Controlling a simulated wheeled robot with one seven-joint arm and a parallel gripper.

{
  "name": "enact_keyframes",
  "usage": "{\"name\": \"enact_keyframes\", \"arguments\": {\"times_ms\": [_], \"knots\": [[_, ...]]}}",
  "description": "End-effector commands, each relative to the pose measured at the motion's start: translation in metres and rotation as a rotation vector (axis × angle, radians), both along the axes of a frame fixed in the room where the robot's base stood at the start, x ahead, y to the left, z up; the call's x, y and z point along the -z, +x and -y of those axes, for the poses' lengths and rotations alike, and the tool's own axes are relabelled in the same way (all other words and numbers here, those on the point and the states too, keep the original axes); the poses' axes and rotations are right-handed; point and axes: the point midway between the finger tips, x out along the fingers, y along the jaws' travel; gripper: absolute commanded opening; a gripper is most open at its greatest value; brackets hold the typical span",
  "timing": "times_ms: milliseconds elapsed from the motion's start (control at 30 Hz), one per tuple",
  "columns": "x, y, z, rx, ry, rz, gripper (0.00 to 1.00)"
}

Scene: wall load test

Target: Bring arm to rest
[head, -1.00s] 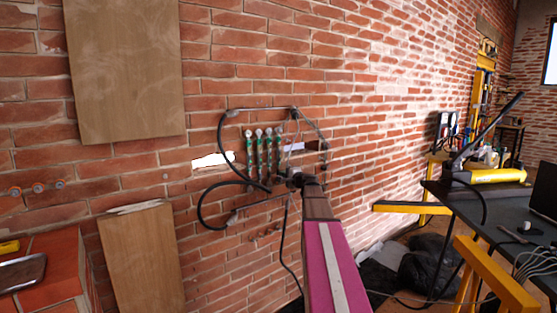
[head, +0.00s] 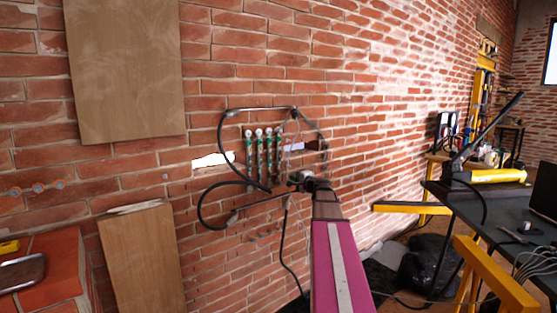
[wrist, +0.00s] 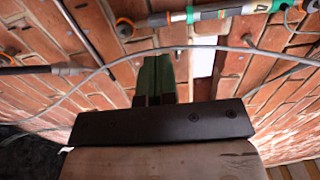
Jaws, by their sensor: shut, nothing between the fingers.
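My arm (head: 335,260), with a magenta link, reaches forward toward the brick wall in the head view. Its far end stands below the wall-mounted green-banded tubes and black hoses, and my gripper's fingers cannot be made out there. In the wrist view my gripper (wrist: 155,72) shows as two green fingers pressed together beyond a dark crossbar. They are shut with nothing between them. The fingers point at the brick wall (wrist: 105,80), and a gap to the wall seems to remain, though its size is hard to tell.
Green-banded tubes (head: 263,155) and a looping black hose (head: 222,195) are on the wall around my arm's end. A grey cable (wrist: 110,66) crosses the wrist view near the fingers. A dark workbench (head: 490,215) with yellow legs stands at right. A brick ledge (head: 50,265) is at lower left.

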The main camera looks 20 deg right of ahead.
Motion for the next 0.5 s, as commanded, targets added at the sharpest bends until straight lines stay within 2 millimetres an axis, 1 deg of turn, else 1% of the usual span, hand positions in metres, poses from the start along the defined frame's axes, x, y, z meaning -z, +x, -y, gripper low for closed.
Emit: {"name": "enact_keyframes", "arguments": {"times_ms": [300, 367, 467, 500], "knots": [[0.000, 0.000, 0.000, -0.001, 0.000, -0.001, 0.00], [0.003, 0.000, -0.003, -0.006, -0.006, -0.005, 0.00], [0.018, -0.005, -0.021, -0.036, -0.047, -0.036, 0.00], [0.029, -0.008, -0.033, -0.056, -0.076, -0.057, 0.00]]}}
